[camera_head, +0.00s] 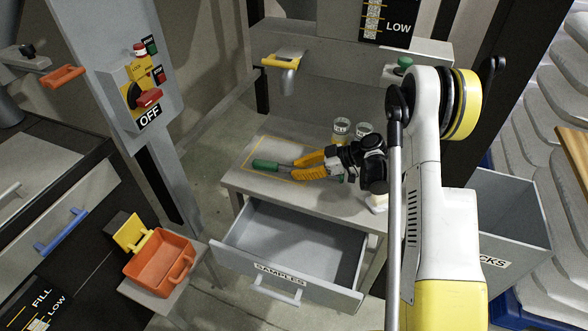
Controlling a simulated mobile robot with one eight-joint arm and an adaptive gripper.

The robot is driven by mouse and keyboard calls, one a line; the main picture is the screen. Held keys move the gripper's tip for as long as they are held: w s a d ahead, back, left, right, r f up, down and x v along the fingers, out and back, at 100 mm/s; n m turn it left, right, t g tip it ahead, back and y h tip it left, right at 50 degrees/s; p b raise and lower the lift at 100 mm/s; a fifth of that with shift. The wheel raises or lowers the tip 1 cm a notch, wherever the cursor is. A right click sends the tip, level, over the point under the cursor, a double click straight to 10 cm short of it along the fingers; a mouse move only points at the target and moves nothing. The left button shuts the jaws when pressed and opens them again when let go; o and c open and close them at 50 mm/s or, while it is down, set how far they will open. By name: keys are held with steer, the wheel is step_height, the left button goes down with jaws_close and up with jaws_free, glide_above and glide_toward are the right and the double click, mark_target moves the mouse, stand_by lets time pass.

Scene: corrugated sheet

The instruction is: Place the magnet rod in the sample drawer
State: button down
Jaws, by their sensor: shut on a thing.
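The magnet rod (266,166) has a green handle and a grey shaft. It lies along or just above the grey bench top, within the yellow outlined area; I cannot tell whether it touches the surface. My gripper (299,169), with yellow fingers, reaches in from the right and is shut on the rod's shaft. The far end of the rod is hidden by the fingers. The sample drawer (240,256), labelled SAMPLES, is pulled open below the bench and looks empty.
Two glass jars (341,131) stand on the bench behind my gripper. A grey bin (511,215) labelled partly "CKS" stands at the right. An orange tray (160,264) sits at lower left. A post with a switch box (141,95) rises at the left.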

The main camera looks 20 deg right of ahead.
steer(key=c, duration=1.4)
jaws_free()
steer(key=shift+f, duration=0.1)
steer(key=p+v, duration=0.2)
steer(key=v, duration=0.3)
steer(key=p+v, duration=0.2)
steer(key=v, duration=0.3)
steer(key=shift+s+d+p, duration=0.15)
steer(key=shift+s+p, duration=0.2)
steer(key=s+a+r+m+h, duration=0.3)
steer(key=a+r, duration=0.1)
steer(key=r, duration=0.4)
steer(key=s+a+r+m+h, duration=0.2)
steer(key=s+a+r+m, duration=0.15)
steer(key=r, duration=0.55)
steer(key=shift+s+a+r+m+t+h, duration=0.25)
steer(key=shift+s+r+m+h, duration=0.75)
steer(key=shift+s, duration=2.1)
steer(key=shift+s+r+m+t+h, duration=0.4)
steer(key=shift+s+r+m+h, duration=0.55)
steer(key=shift+s, duration=2.15)
steer(key=shift+s+a+r+m+t+h, duration=0.25)
steer(key=shift+s+r+m+h, duration=0.75)
steer(key=shift+s, duration=2.15)
